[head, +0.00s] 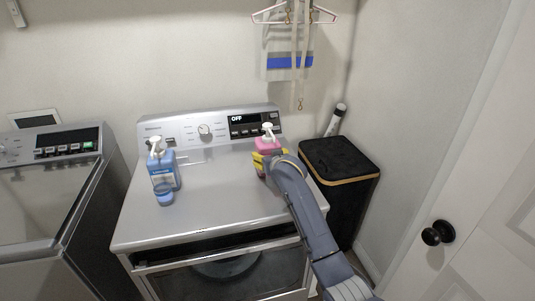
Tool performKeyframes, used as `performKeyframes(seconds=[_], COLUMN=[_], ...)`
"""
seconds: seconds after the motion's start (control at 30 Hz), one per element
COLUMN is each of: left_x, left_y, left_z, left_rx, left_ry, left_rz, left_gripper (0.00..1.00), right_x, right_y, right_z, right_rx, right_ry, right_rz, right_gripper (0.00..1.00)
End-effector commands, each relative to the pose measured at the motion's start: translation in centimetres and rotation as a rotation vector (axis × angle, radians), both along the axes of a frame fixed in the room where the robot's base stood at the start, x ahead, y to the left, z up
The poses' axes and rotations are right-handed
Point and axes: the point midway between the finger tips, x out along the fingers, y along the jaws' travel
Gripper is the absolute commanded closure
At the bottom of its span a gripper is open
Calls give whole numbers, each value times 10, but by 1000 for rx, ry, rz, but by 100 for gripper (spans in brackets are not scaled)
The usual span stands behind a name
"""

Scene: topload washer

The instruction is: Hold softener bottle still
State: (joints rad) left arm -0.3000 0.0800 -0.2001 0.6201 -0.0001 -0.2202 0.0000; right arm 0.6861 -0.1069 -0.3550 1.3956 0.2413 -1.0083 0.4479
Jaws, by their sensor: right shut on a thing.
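A pink bottle (267,144) with a white pump top stands at the back right of the silver machine's top, in front of its control panel. My right gripper (261,162), with yellow fingers, is shut on the pink bottle. The gripper and forearm hide the bottle's lower part. A blue bottle (163,169) with a white pump top and a label stands at the left of the same top, apart from my gripper. No label shows on the pink bottle, so I cannot read which one is softener. My left gripper is not in view.
A small blue cup (164,194) sits in front of the blue bottle. The middle of the silver machine's top (215,185) is clear. A black bin (338,160) stands close on the right. Another washer (48,190) is at the left, and a white door (490,210) is at the right.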

Motion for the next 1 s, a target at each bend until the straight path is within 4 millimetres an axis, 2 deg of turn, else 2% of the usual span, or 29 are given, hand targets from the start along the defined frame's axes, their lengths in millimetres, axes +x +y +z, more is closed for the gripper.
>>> performKeyframes(seconds=[0.2, 0.77, 0.8, 1.0], left_x=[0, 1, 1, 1], left_y=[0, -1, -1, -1], left_z=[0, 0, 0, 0], left_rx=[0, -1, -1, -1], left_ry=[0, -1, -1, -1], left_rz=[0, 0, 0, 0], left_gripper=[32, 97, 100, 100], right_x=[0, 0, 0, 0], right_y=[0, 0, 0, 0], right_z=[1, 1, 1, 1], right_rx=[1, 1, 1, 1], right_ry=[-2, -2, -2, -2], right_rz=[0, 0, 0, 0], right_gripper=[44, 44, 44, 44])
